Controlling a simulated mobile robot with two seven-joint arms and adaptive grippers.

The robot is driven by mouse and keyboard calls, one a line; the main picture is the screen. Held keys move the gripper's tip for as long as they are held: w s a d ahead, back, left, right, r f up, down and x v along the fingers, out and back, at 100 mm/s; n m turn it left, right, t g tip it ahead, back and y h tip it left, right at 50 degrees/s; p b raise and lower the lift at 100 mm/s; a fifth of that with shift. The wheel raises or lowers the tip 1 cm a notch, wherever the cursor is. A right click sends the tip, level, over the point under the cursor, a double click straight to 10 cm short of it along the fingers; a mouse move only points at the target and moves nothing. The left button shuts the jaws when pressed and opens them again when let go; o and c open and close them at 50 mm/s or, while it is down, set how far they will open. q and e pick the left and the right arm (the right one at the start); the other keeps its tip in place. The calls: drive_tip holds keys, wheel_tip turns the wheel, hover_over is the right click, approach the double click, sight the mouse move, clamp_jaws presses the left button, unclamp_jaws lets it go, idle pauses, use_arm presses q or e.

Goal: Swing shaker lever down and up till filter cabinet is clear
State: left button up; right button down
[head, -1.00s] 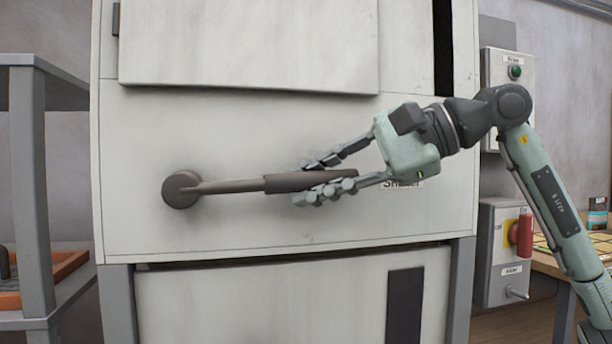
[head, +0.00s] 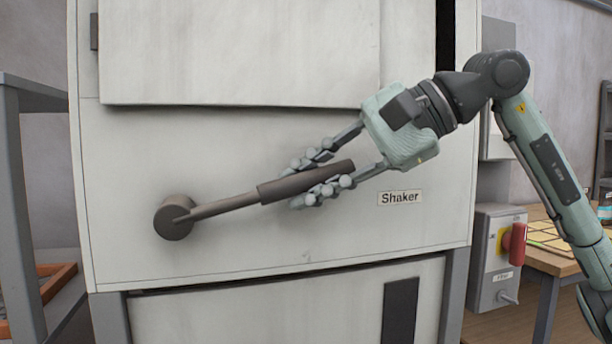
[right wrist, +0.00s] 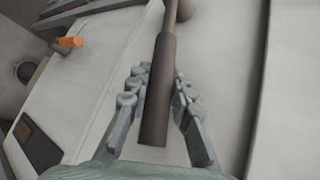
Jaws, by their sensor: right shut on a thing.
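The shaker lever (head: 235,203) is a dark brown bar on a round hub (head: 174,218) on the front of the pale filter cabinet (head: 130,180). It slants up to the right from the hub. My right gripper (head: 316,180) is shut on its thick grip, with fingers above and below it. In the right wrist view the lever's grip (right wrist: 160,90) runs between the two fingers. The "Shaker" label (head: 400,197) sits below and right of the grip. My left gripper is not in view.
A grey rack (head: 22,200) with an orange tray (head: 58,281) is at the left. The cabinet face around the lever is clear.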

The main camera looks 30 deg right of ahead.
drive_tip(key=shift+r, duration=0.15)
idle(0.3)
drive_tip(key=c, duration=1.3)
unclamp_jaws()
drive_tip(key=v, duration=1.2)
